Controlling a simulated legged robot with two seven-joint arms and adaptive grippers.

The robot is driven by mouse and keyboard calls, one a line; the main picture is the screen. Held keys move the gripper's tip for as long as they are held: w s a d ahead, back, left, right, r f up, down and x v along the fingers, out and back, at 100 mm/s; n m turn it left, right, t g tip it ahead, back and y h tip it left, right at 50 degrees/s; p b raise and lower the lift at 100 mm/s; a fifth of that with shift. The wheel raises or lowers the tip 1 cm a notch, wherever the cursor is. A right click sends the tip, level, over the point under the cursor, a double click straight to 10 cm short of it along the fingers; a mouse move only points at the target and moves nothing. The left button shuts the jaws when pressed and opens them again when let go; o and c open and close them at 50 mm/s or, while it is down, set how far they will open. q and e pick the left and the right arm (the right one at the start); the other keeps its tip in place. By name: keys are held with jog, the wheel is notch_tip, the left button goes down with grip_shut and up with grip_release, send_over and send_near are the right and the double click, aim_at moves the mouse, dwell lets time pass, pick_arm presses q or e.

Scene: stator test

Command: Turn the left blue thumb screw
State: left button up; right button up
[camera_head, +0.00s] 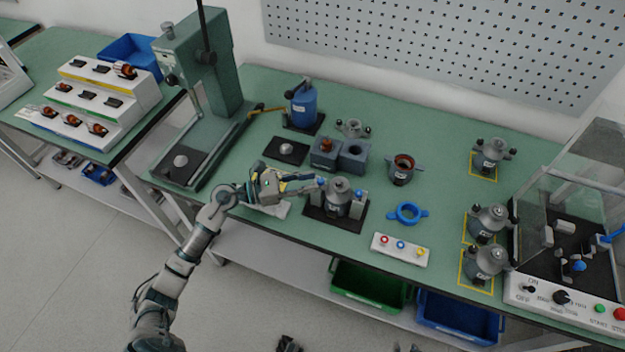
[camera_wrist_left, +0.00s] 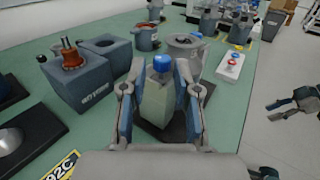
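The left blue thumb screw (camera_head: 320,182) sits on top of a grey post at the left side of the fixture, whose black base (camera_head: 335,222) lies on the green table. A grey stator-like part (camera_head: 339,190) stands between this post and a second post with another blue screw (camera_head: 358,193). My left gripper (camera_head: 311,183) reaches in from the left. In the left wrist view its fingers (camera_wrist_left: 159,68) stand apart on either side of the blue screw (camera_wrist_left: 162,63), with small gaps. My right gripper (camera_wrist_left: 287,137) hangs in front of the table, its fingers apart and empty.
A button box (camera_head: 401,249) and a blue ring (camera_head: 408,213) lie right of the fixture. A green press (camera_head: 203,90) is at the left, a clear-walled tester (camera_head: 570,190) at the right.

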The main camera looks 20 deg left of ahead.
pick_arm(q)
jog(key=v, duration=1)
jog(key=shift+a, duration=0.2)
jog(key=shift+s, duration=0.1)
